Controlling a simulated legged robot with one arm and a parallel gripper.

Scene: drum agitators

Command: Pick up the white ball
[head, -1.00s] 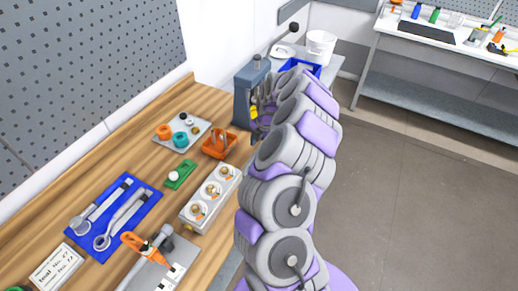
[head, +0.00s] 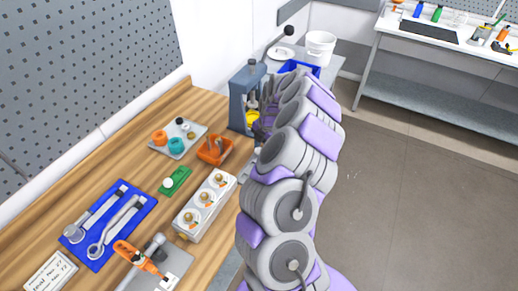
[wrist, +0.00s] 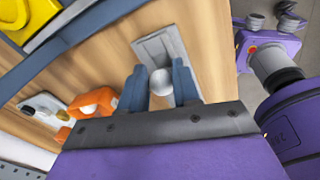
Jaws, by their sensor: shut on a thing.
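A grey metal plate (wrist: 158,46) lies on the wooden bench beyond the ball. I cannot tell whether the ball touches anything below. Another white ball (head: 168,183) rests on a small green block (head: 178,178) on the bench.
An orange bin (head: 214,150) stands close to my arm, also seen in the wrist view (wrist: 96,103). The grey press (head: 244,95) with a yellow part stands behind. A white block with round fittings (head: 205,205) and a blue tool mat (head: 92,248) lie nearer.

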